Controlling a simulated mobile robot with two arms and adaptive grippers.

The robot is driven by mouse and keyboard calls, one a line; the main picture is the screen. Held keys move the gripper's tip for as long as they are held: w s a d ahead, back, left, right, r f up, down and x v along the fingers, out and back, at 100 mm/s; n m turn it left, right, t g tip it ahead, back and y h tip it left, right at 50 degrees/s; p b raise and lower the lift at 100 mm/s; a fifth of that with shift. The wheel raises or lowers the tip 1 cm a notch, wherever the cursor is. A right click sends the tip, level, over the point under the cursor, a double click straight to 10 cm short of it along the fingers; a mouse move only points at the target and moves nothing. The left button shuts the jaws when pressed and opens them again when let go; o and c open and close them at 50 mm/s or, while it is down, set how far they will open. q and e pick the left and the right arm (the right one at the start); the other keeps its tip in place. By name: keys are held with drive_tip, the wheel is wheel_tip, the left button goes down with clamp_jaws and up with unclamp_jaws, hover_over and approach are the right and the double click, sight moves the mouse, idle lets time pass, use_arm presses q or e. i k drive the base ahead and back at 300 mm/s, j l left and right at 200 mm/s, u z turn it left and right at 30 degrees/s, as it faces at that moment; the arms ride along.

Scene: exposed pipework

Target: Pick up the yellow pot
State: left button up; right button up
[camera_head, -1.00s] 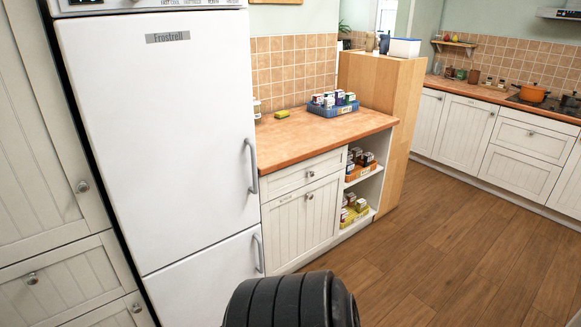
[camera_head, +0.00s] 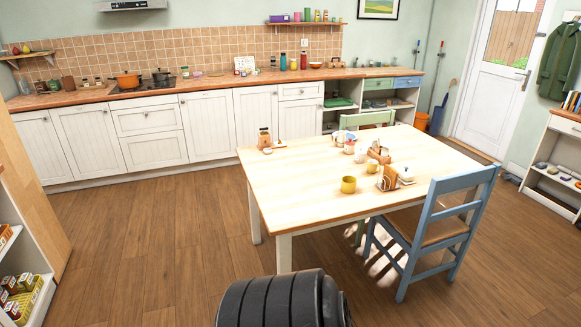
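A yellow pot-like vessel (camera_head: 348,185), small and round, stands upright near the front edge of the wooden table (camera_head: 290,178). A smaller yellow cup (camera_head: 372,168) stands behind it to the right. An orange pot (camera_head: 127,80) sits on the hob against the back wall, beside a dark pot (camera_head: 161,76). From here I cannot tell for certain which of these is the yellow pot. Neither of my grippers is in view. A black ridged part at the bottom centre appears to be mine.
A blue chair (camera_head: 433,220) stands at the table's right front, and a green chair (camera_head: 367,120) behind it. The counter (camera_head: 215,85) runs along the back wall. Wooden floor (camera_head: 150,225) is clear left of the table. Shelves stand at the left edge.

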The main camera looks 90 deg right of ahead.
sight(347, 186)
drive_tip(key=z, duration=3.2)
drive_tip(key=i+l, duration=0.15)
